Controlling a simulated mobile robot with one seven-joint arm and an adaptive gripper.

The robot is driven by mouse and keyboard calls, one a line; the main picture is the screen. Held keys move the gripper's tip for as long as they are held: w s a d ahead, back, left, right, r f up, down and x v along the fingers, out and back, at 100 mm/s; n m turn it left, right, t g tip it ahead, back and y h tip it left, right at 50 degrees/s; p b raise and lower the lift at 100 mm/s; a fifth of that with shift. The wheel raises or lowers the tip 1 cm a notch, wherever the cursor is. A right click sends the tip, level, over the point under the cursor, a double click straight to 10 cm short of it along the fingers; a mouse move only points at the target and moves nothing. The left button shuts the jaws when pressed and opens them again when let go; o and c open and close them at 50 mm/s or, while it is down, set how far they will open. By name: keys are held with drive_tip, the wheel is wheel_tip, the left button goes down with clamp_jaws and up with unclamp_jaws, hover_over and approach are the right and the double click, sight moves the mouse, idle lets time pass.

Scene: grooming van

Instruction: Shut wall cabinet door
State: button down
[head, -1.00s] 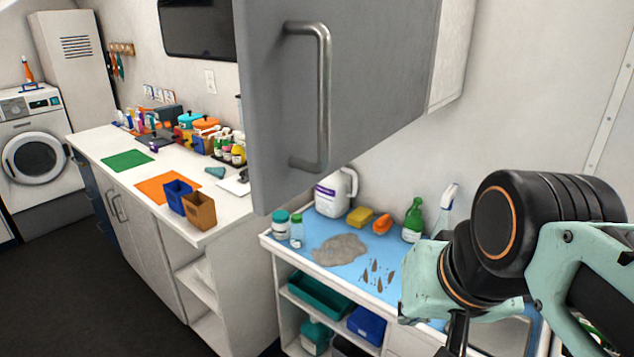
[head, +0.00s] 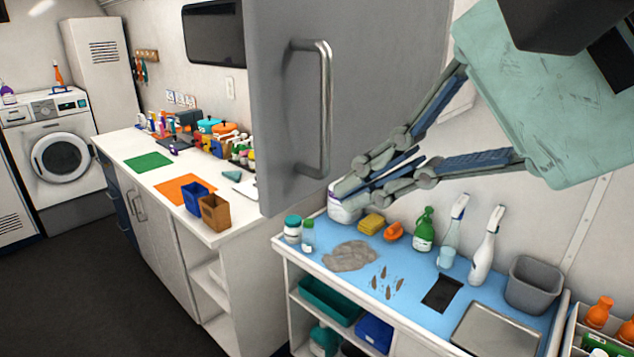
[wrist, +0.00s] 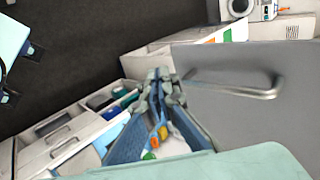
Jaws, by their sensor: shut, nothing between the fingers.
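The wall cabinet door (head: 285,65) is a flat grey panel standing open, swung out from the wall, with a silver bar handle (head: 322,115) near its free edge. In the wrist view the door (wrist: 240,125) and its handle (wrist: 235,90) fill the right side. My gripper (head: 342,195) is shut and empty, reaching in from the upper right in the head view, with its fingertips near the door's lower edge. In the wrist view the fingertips (wrist: 162,78) lie just left of the handle's near end. I cannot tell whether they touch the door. The cabinet's inside is mostly hidden.
Below is a blue-topped counter (head: 330,262) with a jug, sponge, spray bottles and a grey bin (head: 533,283). A long white counter (head: 140,175) with coloured mats, pots and bottles runs left. A washing machine (head: 60,150) stands far left. The dark floor at left is clear.

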sight(274, 206)
drive_tip(key=w+a+f, duration=0.1)
drive_tip(key=a, duration=0.1)
drive_tip(key=w+a+f, duration=0.1)
drive_tip(key=w+a, duration=0.1)
drive_tip(key=w+a+f, duration=0.1)
drive_tip(key=a+f, duration=0.1)
drive_tip(key=shift+w+f, duration=0.1)
drive_tip(key=shift+w, duration=0.3)
drive_tip(key=shift+w+a+p, duration=0.2)
drive_tip(key=shift+a+p, duration=0.1)
drive_tip(key=shift+a, duration=0.05)
drive_tip(key=shift+w+a, duration=0.1)
drive_tip(key=shift+w, duration=0.05)
